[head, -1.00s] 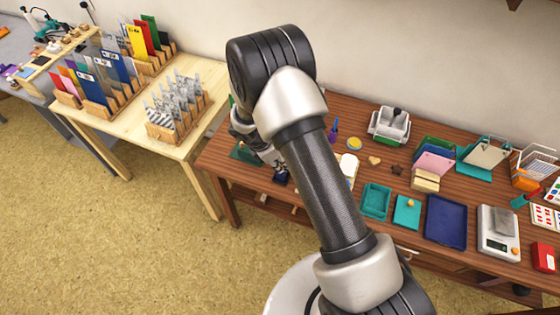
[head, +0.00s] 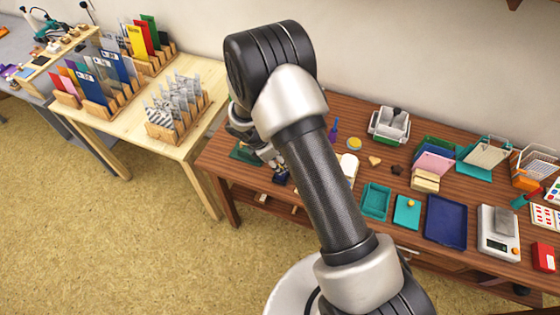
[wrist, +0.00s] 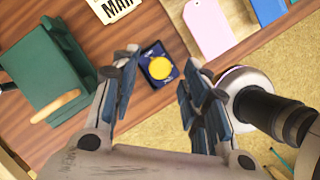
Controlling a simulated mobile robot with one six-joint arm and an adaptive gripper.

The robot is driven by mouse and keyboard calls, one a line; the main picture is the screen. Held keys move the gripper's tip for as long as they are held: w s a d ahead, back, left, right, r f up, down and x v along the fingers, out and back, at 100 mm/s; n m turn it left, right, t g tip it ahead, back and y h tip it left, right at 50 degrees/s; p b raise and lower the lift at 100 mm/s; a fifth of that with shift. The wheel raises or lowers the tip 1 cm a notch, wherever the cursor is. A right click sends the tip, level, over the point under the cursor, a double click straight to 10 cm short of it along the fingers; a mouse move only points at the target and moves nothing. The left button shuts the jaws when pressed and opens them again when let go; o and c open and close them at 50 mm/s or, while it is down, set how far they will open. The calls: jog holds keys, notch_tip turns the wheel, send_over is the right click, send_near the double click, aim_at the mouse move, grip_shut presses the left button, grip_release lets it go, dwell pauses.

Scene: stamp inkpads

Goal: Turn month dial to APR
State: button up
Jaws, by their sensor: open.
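A small dark blue block with a round yellow knob (wrist: 159,67), which looks like the month dial, sits on the wooden table in the wrist view. A cream card (wrist: 115,9) reading MAR stands just above it in the picture, cut off by the top edge. My gripper (wrist: 160,60) is open and empty, its fingers on either side of the dial in the picture. I cannot tell whether they touch it. In the head view my gripper (head: 270,158) is over the left end of the brown table, partly hidden by my arm.
A green device (wrist: 42,70) with a wooden handle stands left of the dial. A pink tag (wrist: 210,28) lies at the upper right, by the table edge. In the head view, trays and a scale (head: 499,232) fill the table's right part.

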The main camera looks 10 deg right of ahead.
jog(key=v, duration=1)
jog(key=shift+a+r, duration=0.2)
jog(key=shift+r, duration=0.1)
jog(key=s+d+r+m+y, duration=0.1)
jog(key=s+d+r+m, duration=0.15)
jog(key=r, duration=0.35)
jog(key=s+d+r+m+t, duration=0.1)
jog(key=s+r+m, duration=0.3)
jog(key=r, duration=0.3)
jog(key=s+d+r+m+y, duration=0.1)
jog(key=s+r+m, duration=0.2)
jog(key=r, duration=0.3)
jog(key=s+r+m+t+y, duration=0.1)
jog(key=s+r+m, duration=0.2)
jog(key=s+m, duration=0.2)
jog(key=s+r+m+t+y, duration=0.1)
jog(key=s+r+m, duration=0.2)
jog(key=s, duration=0.9)
jog(key=shift+s+d+r+m+t, duration=0.25)
jog(key=shift+d+m+t, duration=0.2)
jog(key=shift+m, duration=0.8)
